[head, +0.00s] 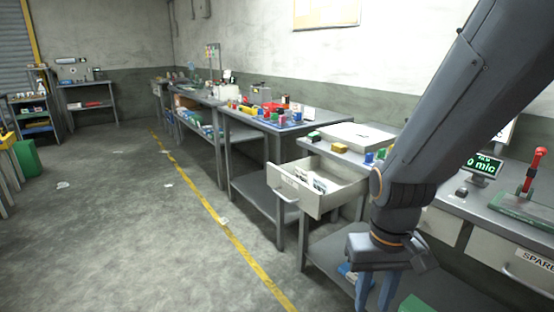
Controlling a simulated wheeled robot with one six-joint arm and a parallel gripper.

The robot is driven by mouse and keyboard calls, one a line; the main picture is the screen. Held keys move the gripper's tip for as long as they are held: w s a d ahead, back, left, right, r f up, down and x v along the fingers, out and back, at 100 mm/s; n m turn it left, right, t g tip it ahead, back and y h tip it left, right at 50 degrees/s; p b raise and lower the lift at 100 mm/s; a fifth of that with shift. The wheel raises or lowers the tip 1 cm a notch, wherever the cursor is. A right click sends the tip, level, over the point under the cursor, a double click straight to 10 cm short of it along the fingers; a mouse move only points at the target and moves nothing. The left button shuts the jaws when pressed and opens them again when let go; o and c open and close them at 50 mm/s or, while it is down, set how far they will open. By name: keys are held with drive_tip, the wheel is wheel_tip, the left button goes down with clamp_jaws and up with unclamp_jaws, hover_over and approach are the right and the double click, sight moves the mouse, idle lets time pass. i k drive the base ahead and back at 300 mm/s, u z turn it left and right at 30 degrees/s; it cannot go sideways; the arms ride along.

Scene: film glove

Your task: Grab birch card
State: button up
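No card can be made out as the birch card. An open drawer (310,203) juts out from the bench in the middle of the head view. Small white and dark flat pieces (316,182) lie in it, too small to read, and they may be cards. My gripper (376,296) points down at the bottom edge, to the right of the drawer and in front of the bench. Its two blue fingers stand apart with a gap between them. The fingertips are cut off by the frame, and nothing shows between the fingers.
The bench carries a white flat box (352,136), a yellow block (339,148), a green-lit display (484,167) and a red-handled tool (531,172). A closed drawer labelled SPARE (519,268) is at right. Another table (250,123) holds colored parts.

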sight(317, 185)
drive_tip(key=k, duration=0.55)
drive_tip(key=u, duration=0.75)
drive_tip(key=i, duration=1.3)
drive_tip(key=z, duration=0.1)
